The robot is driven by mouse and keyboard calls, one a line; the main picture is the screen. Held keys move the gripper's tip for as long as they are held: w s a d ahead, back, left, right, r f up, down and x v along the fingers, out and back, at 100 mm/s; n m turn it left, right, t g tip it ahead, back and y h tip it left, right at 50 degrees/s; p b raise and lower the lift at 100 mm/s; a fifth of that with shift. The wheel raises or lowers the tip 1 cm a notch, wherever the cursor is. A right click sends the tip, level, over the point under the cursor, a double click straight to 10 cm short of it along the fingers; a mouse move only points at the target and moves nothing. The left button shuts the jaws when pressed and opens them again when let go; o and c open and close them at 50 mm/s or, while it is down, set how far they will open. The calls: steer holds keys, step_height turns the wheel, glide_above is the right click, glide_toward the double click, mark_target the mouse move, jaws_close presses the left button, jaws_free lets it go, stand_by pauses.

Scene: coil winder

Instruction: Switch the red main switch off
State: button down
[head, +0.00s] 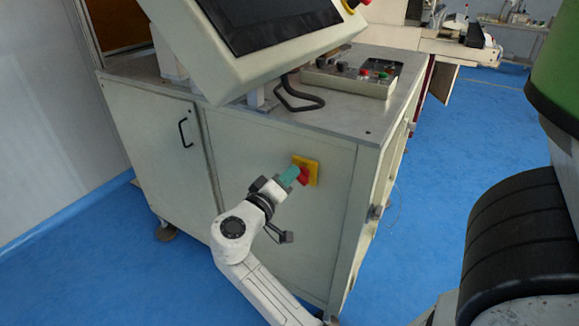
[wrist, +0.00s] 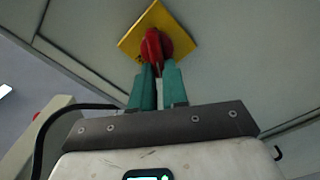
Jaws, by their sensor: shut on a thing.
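The red main switch (head: 304,174) sits on a yellow square plate (head: 313,169) on the side panel of the cream cabinet. In the wrist view, the red switch knob (wrist: 154,44) stands out from the yellow plate (wrist: 182,22), which looks tilted in the picture. My gripper (head: 291,174) reaches the switch from the left. Its two green fingers (wrist: 157,72) are closed on the near end of the red handle, one on each side. The fingertips hide part of the handle, and any position marks on the plate are too small to read.
The cabinet (head: 240,160) carries a tilted screen housing (head: 262,50) and a button panel (head: 350,75) on top. A black door handle (head: 184,133) sticks out on the left door. Blue floor (head: 430,180) is open to the right of the cabinet.

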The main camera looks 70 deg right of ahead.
steer(key=shift+w+f+n+p, duration=0.1)
steer(key=shift+f+n+p, duration=0.15)
steer(key=shift+n+p, duration=1.25)
steer(key=shift+w+f+n+p, duration=0.1)
steer(key=shift+f+n+p, duration=0.15)
steer(key=shift+n+p, duration=1.2)
steer(key=shift+f+n, duration=0.1)
steer(key=shift+n, duration=0.35)
steer(key=c, duration=1.1)
jaws_free()
steer(key=shift+c, duration=0.2)
steer(key=v, duration=1)
steer(key=shift+a+b, duration=0.35)
steer(key=shift+s, duration=0.1)
